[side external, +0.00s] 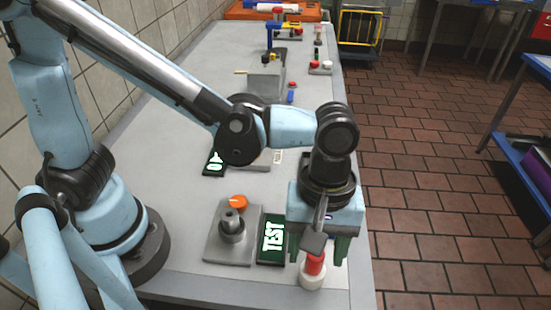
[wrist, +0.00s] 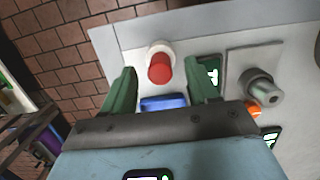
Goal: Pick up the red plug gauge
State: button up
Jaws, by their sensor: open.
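A red cylinder in a white round base, which looks like the red plug gauge (side external: 315,264), stands near the table's front right edge. The red plug gauge (wrist: 160,68) also shows in the wrist view, beyond the gap between my fingertips. My gripper (side external: 317,252) points down over this spot, with its green fingers apart. In the wrist view my gripper (wrist: 163,75) is open, with nothing held between its fingers. A blue block-like thing (wrist: 164,102) lies nearer, between the fingers; my gripper hides it in the side view.
A green TEST plate (side external: 272,239) lies left of my gripper. Beside it, a grey plate (side external: 215,250) carries a metal cylinder (side external: 232,226) and an orange knob (side external: 237,202). A grey block (side external: 266,77) and several small coloured pieces stand further back. The table's right edge is close.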

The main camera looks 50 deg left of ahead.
jog(key=shift+s+d+f, duration=0.1)
jog(key=shift+f, duration=0.85)
jog(key=shift+c, duration=0.4)
grip_shut()
jog(key=shift+r, duration=0.1)
